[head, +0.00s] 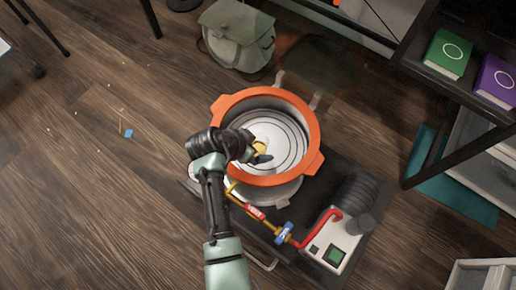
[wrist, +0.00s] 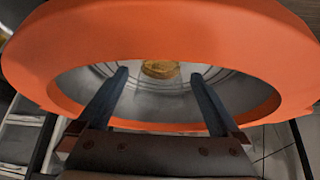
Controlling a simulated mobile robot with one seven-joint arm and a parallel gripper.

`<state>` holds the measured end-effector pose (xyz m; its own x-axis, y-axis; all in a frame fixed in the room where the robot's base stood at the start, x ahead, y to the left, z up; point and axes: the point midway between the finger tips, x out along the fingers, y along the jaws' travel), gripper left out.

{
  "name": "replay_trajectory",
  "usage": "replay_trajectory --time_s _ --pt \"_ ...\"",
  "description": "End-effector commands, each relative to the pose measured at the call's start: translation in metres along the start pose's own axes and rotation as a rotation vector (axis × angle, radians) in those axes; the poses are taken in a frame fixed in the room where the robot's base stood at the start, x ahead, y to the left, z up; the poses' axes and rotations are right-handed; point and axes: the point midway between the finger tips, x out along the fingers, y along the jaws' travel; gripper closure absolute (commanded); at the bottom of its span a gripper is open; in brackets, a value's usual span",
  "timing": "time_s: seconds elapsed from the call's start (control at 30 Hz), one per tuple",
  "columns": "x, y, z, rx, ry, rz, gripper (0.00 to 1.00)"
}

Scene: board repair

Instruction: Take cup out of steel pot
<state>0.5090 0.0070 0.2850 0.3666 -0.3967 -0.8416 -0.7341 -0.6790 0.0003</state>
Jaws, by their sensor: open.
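The steel pot (head: 312,122) has a broad orange rim and stands on a dark platform at the middle of the head view. Its orange rim (wrist: 160,28) fills the upper part of the wrist view. A small golden-brown object, which looks like the cup (wrist: 160,69), sits inside the pot, and it shows partly hidden behind my gripper in the head view (head: 260,147). My gripper (wrist: 160,76) is open and empty. Its two fingers reach over the pot's opening, with the cup beyond and between them in the wrist view. Contact with the cup is not visible.
A red and yellow pipe with a blue valve (head: 284,233) runs to a white device (head: 335,243) in front of the pot. A grey-green bag (head: 238,38) lies behind. A dark shelf with green (head: 447,54) and purple (head: 496,82) books stands right. Floor at left is mostly clear.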

Motion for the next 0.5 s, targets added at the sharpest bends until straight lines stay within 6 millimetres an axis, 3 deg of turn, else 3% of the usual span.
replay_trajectory --time_s 0.17,0.5 --pt "-0.0011 -0.0001 -0.0007 0.000 0.000 0.000 0.04" --pt "-0.0012 0.0000 -0.0004 0.000 0.000 0.000 0.65"
